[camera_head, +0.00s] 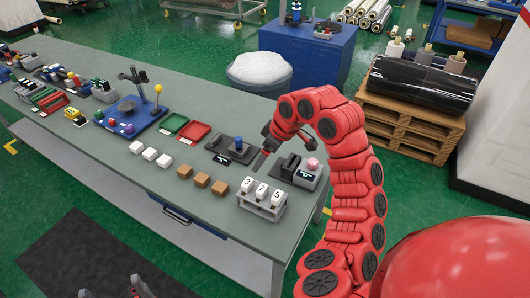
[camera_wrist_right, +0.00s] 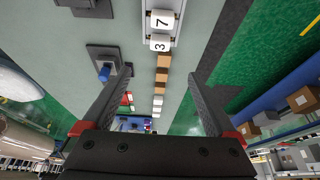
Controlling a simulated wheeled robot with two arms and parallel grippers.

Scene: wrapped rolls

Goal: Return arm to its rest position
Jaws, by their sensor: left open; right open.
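My right arm, red and jointed, arches over the table's right end in the head view. Its dark gripper (camera_head: 268,146) is above the table near a black device and is partly hidden by the arm. In the right wrist view the right gripper (camera_wrist_right: 160,82) is open, with its two dark fingers wide apart and nothing between them. My left gripper (camera_head: 111,290) shows at the bottom left edge of the head view, in front of the table and over a dark mat. Only its two separated fingertips show; it is open and empty. The rest of the left arm is out of view.
The long grey table (camera_head: 110,150) holds a rack (camera_head: 262,208) of numbered white blocks, brown cubes (camera_head: 201,179), white cubes (camera_head: 150,154), a device with a pink knob (camera_head: 311,164) and red and green trays. A pallet (camera_head: 405,125) with a black wrapped roll (camera_head: 425,82) stands behind the right arm.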

